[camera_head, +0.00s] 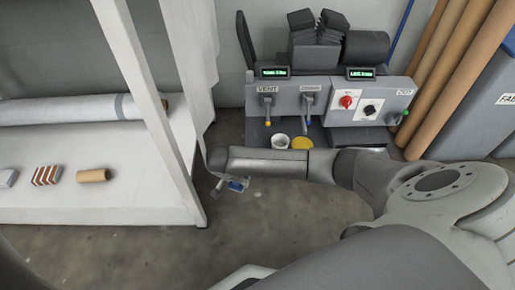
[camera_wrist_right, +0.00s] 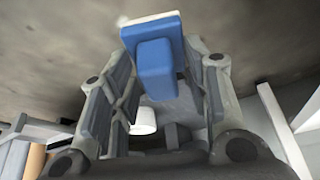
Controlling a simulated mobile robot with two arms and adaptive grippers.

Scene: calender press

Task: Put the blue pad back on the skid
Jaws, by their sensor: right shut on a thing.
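My right gripper (camera_head: 228,187) hangs over the floor, left of centre in the head view, with my forearm lying across the picture. It is shut on the blue pad (camera_wrist_right: 155,65), a block with a pale strip at its far edge in the right wrist view. A small blue part of the pad (camera_head: 237,186) shows in the head view. The grey machine unit (camera_head: 330,110) stands on a dark low base behind my forearm. I cannot tell which part is the skid. My left gripper is out of view.
A white cup (camera_head: 280,141) and a yellow disc (camera_head: 301,143) sit at the unit's front. A white table (camera_head: 100,207) at left holds a brown roll (camera_head: 94,175), a striped block (camera_head: 46,175) and a grey block (camera_head: 8,178).

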